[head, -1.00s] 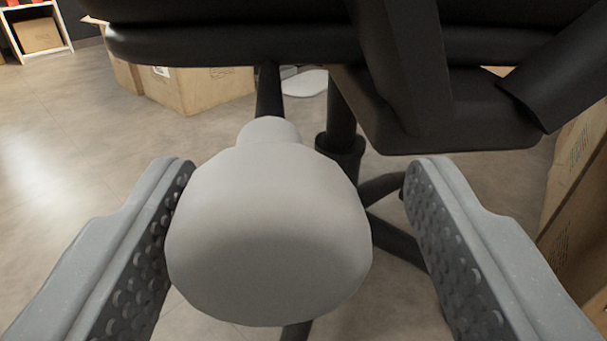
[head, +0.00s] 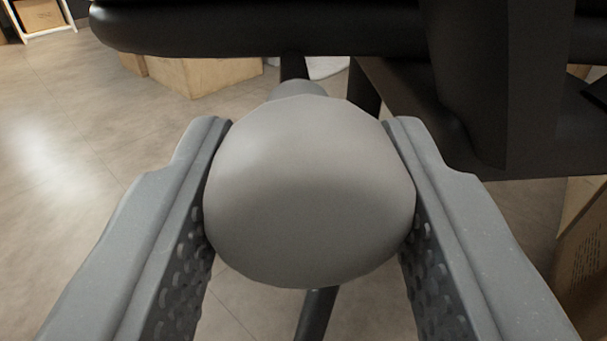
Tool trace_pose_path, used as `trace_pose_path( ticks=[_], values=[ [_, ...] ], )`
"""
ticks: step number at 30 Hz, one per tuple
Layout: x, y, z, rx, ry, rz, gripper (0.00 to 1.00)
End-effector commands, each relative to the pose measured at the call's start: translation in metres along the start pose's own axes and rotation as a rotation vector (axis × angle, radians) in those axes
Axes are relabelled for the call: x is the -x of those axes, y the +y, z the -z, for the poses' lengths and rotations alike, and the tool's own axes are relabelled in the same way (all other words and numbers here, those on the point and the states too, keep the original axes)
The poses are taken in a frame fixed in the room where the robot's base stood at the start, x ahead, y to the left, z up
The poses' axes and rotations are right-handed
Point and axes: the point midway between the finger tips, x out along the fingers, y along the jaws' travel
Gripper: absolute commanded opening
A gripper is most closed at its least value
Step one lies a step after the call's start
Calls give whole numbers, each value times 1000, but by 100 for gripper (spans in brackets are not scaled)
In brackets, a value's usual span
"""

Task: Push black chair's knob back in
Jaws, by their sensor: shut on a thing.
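The knob (head: 308,195) is a large light-grey rounded handle in the middle of the head view. A narrower grey neck and a dark rod run from it back under the black chair (head: 260,32). The chair's seat spans the top of the view, with its dark mechanism at the upper right. My gripper (head: 310,190) is shut on the knob, one finger against its left side and one against its right. The knob hides most of the rod and the chair's column.
A cardboard carton (head: 205,75) lies on the floor behind the chair. Another carton (head: 582,262) stands close at the right edge. A white shelf (head: 45,32) with a box is at the far upper left. The floor (head: 75,170) at left is clear.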

Motion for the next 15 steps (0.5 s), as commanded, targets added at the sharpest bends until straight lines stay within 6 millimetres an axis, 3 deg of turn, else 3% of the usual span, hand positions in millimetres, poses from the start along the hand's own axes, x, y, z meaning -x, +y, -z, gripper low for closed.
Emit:
trace_pose_path(
  ticks=[5, 6, 7, 15],
  values=[
    [-1, 4, 2, 1, 2, -6, 0],
    [-1, 4, 2, 1, 2, -6, 48],
    [-1, 4, 2, 1, 2, -6, 57],
    [0, 2, 1, 1, 2, -4, 58]
  ],
)
